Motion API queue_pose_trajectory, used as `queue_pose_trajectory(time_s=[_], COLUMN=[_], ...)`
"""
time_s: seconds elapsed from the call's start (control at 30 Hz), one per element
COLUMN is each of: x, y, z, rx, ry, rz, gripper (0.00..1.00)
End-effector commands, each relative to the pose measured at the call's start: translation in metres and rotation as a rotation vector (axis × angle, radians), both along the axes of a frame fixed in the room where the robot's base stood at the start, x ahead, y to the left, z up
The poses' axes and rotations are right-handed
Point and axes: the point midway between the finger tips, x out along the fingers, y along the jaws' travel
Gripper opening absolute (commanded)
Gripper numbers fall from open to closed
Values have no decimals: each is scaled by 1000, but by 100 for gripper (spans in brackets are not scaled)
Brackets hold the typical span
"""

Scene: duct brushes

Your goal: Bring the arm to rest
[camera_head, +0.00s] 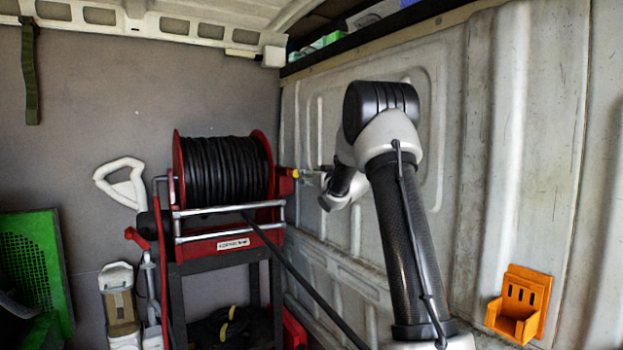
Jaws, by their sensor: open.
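My arm rises from the lower right in the camera_head view, bends at a black-capped elbow, and its forearm runs away from the camera. The wrist is folded beside the pale side wall. My gripper (313,173) shows only as a small grey shape left of the wrist, pointing toward the right end of the hose reel (228,172). It is open, and I see nothing held in it. Its fingers are small and partly hidden by the wrist. A yellow piece by the reel's red end lies close to the gripper; I cannot tell whether they touch.
The red-framed reel stands on a dark stand (220,270) at the back. An orange wall holder (520,305) is at lower right. A green perforated panel (35,270) stands at left. A shelf (370,35) runs above the side wall.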

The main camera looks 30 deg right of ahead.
Motion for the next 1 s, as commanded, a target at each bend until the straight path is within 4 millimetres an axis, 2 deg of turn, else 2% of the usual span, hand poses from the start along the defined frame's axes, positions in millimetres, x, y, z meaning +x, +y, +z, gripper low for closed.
queue_pose_trajectory(time_s=[0.17, 0.67, 0.77, 0.87, 0.9, 0.97, 1.0], x=[-9, -9, -10, -24, -34, -59, -83], y=[0, -1, -11, -30, -37, -46, -49], z=[0, -2, -21, -69, -93, -126, -144], rx=[-1, -14, -46, -60, -63, -63, -61], ry=[1, 6, 83, 249, 328, 463, 560], rz=[0, -2, -43, -123, -154, -207, -241], gripper=[50, 50, 50, 50, 50, 50, 50])
